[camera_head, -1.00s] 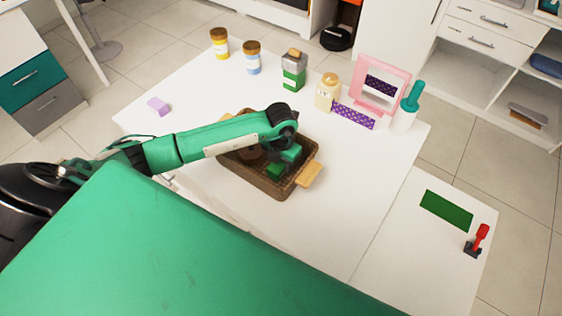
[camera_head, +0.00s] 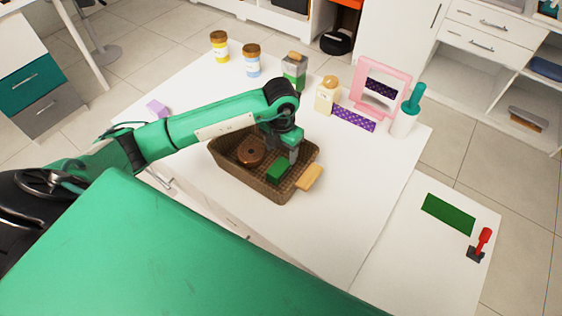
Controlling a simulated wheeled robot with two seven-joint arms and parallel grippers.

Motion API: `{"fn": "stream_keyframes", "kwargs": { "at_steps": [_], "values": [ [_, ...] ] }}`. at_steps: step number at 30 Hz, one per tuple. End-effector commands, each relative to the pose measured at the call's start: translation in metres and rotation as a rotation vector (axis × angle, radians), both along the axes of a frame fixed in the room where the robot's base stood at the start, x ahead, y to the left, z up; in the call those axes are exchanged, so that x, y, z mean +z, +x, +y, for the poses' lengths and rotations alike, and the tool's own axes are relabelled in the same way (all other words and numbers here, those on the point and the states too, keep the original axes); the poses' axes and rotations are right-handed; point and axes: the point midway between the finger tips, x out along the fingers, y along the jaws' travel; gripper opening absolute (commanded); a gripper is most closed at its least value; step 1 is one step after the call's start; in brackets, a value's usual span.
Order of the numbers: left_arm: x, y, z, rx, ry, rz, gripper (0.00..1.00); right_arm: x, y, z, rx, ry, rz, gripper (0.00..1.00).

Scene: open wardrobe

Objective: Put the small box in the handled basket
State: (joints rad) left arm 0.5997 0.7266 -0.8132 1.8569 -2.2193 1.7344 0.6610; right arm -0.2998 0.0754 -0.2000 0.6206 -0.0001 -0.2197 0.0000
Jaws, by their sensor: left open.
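The handled basket (camera_head: 257,185) is brown and woven with a tan wooden handle (camera_head: 309,178) at its right end, and stands on the white table. A small green box (camera_head: 278,170) lies inside it, toward the right end. A round brown item (camera_head: 250,151) lies in its left part. My left gripper (camera_head: 291,159) is open and points down over the basket's right part, just above and beside the green box. My left arm hides the basket's far rim. My right gripper is not in view.
A lilac block (camera_head: 157,108) lies at the table's left. Jars (camera_head: 219,46), a green-and-grey container (camera_head: 293,72), a cream bottle (camera_head: 326,95), a pink frame (camera_head: 382,88) and a teal-handled brush (camera_head: 408,109) stand along the back. The table's front right is clear.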

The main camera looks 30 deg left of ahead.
Motion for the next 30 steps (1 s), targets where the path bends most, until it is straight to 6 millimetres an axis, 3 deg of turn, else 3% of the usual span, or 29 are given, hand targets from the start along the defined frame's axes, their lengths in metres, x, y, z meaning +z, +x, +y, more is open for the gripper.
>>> {"fn": "stream_keyframes", "kwargs": {
  "at_steps": [3, 9, 30],
  "values": [
    [0.020, 0.000, 0.000, -0.001, 0.001, -0.002, 0.62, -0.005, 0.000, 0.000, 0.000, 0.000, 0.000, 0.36],
    [0.039, 0.000, 0.000, 0.000, 0.000, 0.000, 0.62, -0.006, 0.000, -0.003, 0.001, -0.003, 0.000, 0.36],
    [0.041, -0.001, 0.000, 0.000, 0.000, 0.002, 0.62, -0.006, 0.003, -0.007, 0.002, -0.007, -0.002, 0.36]
  ]
}}
